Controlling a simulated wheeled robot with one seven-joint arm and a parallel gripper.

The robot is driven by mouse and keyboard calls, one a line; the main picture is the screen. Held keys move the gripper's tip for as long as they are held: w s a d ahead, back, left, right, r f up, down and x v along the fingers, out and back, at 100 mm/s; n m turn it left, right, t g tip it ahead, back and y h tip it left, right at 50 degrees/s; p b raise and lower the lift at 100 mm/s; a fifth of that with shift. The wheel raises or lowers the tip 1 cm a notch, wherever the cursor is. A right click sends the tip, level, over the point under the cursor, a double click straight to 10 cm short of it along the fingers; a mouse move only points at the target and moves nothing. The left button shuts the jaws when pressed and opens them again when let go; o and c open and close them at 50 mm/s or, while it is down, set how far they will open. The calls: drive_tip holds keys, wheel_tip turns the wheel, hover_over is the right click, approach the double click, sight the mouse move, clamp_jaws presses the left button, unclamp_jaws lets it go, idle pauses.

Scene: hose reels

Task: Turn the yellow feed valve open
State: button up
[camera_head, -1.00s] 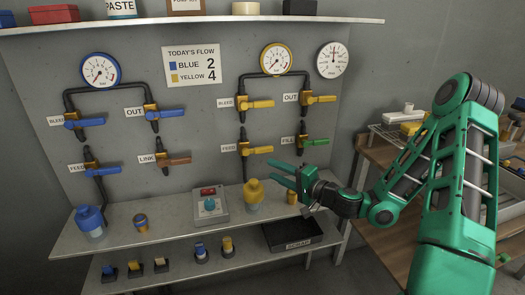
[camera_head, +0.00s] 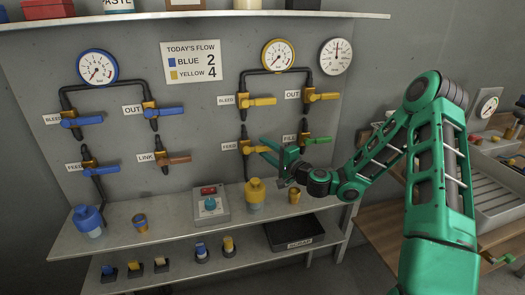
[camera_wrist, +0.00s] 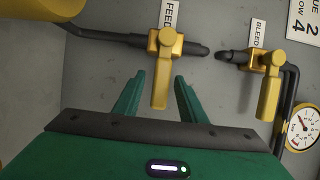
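The yellow feed valve (camera_head: 246,147) sits on the vertical pipe beside the FEED label, below the yellow bleed valve (camera_head: 244,101). Its lever lies sideways, across the pipe. It also shows in the wrist view as the yellow feed valve (camera_wrist: 166,42), with its lever (camera_wrist: 160,88) pointing at my gripper. My gripper (camera_head: 269,152) is at the lever's free end, just right of the valve. In the wrist view my gripper (camera_wrist: 159,80) is open, with one green finger on each side of the lever's end and visible gaps on both sides.
The green-handled fill valve (camera_head: 318,140) is close to the right of my gripper. The yellow bottle (camera_head: 255,195) stands on the shelf below. The yellow-rimmed gauge (camera_head: 277,55) is above. A sign (camera_head: 192,63) reads blue 2, yellow 4.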

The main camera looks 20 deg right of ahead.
drive_tip(key=shift+w+a, duration=0.2)
drive_tip(key=shift+w, duration=0.2)
clamp_jaws()
drive_tip(key=shift+d, duration=0.15)
